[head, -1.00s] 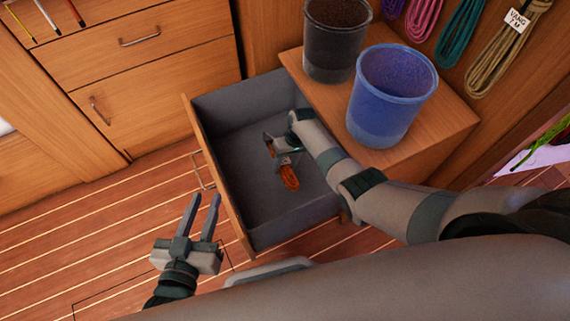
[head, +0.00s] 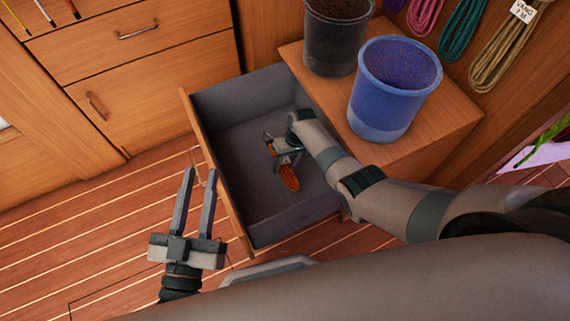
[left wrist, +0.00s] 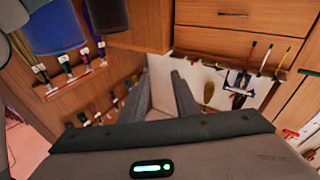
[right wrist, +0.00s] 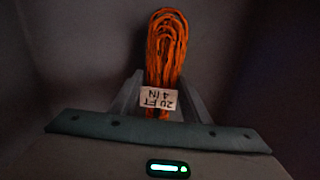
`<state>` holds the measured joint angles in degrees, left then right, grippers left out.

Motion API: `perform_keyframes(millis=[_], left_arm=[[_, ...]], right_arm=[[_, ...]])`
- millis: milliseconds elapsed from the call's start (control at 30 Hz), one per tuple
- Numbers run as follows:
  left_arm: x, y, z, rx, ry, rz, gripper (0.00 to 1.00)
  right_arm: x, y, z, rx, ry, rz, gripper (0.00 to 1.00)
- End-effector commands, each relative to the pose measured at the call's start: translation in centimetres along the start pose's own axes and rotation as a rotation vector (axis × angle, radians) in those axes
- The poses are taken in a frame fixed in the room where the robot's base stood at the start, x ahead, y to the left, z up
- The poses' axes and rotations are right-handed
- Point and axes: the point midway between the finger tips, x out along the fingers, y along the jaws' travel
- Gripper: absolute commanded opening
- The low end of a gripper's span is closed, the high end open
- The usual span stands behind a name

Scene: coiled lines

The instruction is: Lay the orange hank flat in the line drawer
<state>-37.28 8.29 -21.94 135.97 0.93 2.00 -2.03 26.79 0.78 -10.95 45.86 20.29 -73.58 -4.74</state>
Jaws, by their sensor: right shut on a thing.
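The orange hank (head: 290,178) is inside the open grey line drawer (head: 236,118). My right gripper (head: 282,153) reaches down into the drawer and is shut on the hank. I cannot tell whether the hank touches the drawer floor. My left gripper (head: 198,171) is open and empty, just outside the drawer front over the plank floor.
A blue bucket (head: 392,90) and a dark bucket (head: 336,40) stand on the cabinet top (head: 425,130) beside the drawer. Several coloured hanks, including a tan one (head: 500,58), hang on the wall at upper right. Wooden drawer cabinets (head: 160,80) stand at upper left.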

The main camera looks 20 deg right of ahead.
Motion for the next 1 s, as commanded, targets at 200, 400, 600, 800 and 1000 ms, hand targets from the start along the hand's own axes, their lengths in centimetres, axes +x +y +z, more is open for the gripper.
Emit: perform_keyframes(millis=[200, 400, 600, 800, 1000], left_arm=[[-0.3, 0.6, -1.6, 0.003, 0.094, 0.009, 0.28], [-0.5, 0.9, -2.8, 0.005, 0.160, 0.015, 0.28], [-0.7, 1.1, -3.4, 0.005, 0.190, 0.017, 0.28], [-0.7, 1.1, -3.5, 0.005, 0.194, 0.017, 0.28], [-0.7, 1.1, -3.5, 0.005, 0.194, 0.017, 0.28]], right_arm=[[0.7, 0.1, -0.1, 0.000, 0.001, 0.000, 0.15], [1.0, 0.2, -0.1, 0.000, 0.001, 0.000, 0.15], [1.2, 0.3, -0.1, 0.000, 0.001, 0.000, 0.15], [1.2, 0.3, -0.1, 0.000, 0.001, 0.000, 0.15], [1.2, 0.3, -0.1, 0.000, 0.000, 0.000, 0.62]])
